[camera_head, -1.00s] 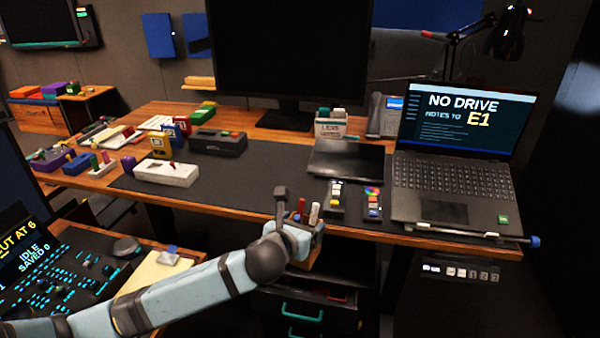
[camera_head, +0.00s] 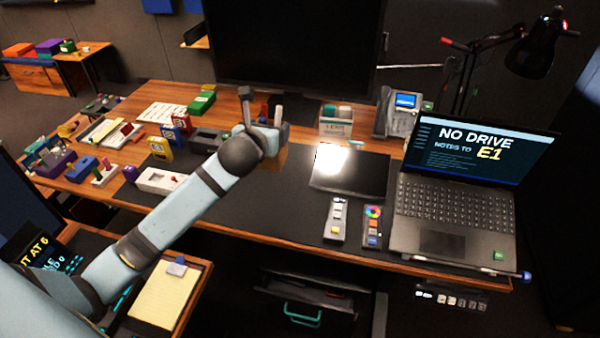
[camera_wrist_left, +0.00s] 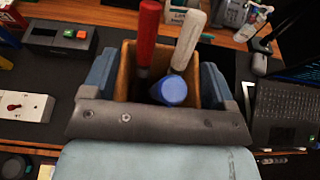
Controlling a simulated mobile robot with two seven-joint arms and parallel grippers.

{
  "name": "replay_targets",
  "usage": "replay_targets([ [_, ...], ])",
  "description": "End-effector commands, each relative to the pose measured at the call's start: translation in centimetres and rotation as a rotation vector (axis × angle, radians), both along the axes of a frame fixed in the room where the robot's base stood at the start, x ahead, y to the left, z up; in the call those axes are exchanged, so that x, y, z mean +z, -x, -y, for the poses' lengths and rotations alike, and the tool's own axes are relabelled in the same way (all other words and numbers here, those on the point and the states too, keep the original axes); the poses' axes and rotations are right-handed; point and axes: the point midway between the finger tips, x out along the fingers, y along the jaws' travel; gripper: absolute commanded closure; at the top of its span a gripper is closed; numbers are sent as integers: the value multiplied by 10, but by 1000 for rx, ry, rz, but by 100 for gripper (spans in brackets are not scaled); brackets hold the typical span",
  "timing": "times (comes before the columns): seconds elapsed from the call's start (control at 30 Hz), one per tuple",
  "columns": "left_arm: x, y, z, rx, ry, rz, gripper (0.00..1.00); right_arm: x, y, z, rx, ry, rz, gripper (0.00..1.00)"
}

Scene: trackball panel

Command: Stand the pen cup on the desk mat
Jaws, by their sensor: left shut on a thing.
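The pen cup (camera_wrist_left: 126,72) is a square wooden cup with a red-handled, a white-handled and a blue-capped item standing in it. In the head view the cup (camera_head: 273,157) shows partly behind my left gripper (camera_head: 268,140). My left gripper is shut on the cup, with a blue finger on each side in the wrist view (camera_wrist_left: 165,85). The cup looks upright, over the dark desk mat (camera_head: 260,205). I cannot tell whether its base touches the mat. My right gripper is not in view.
A black tablet (camera_head: 350,170) and two small controllers lie to the right, beside an open laptop (camera_head: 450,200). A white switch box (camera_head: 160,181) and a dark box (camera_head: 207,140) stand to the left. The mat's front middle is clear.

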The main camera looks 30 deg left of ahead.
Motion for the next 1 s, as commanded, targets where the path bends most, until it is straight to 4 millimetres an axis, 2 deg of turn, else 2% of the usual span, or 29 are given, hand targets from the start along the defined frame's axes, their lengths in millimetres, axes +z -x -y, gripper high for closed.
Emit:
replay_targets([
  [0.5,-128,1,1,3,7,-6,62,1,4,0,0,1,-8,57],
  [0.6,-145,1,1,2,3,-4,62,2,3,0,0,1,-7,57],
  [0.83,-166,1,1,1,3,-3,62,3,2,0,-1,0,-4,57],
  [1.0,-190,1,1,1,3,-2,62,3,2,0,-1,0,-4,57],
])
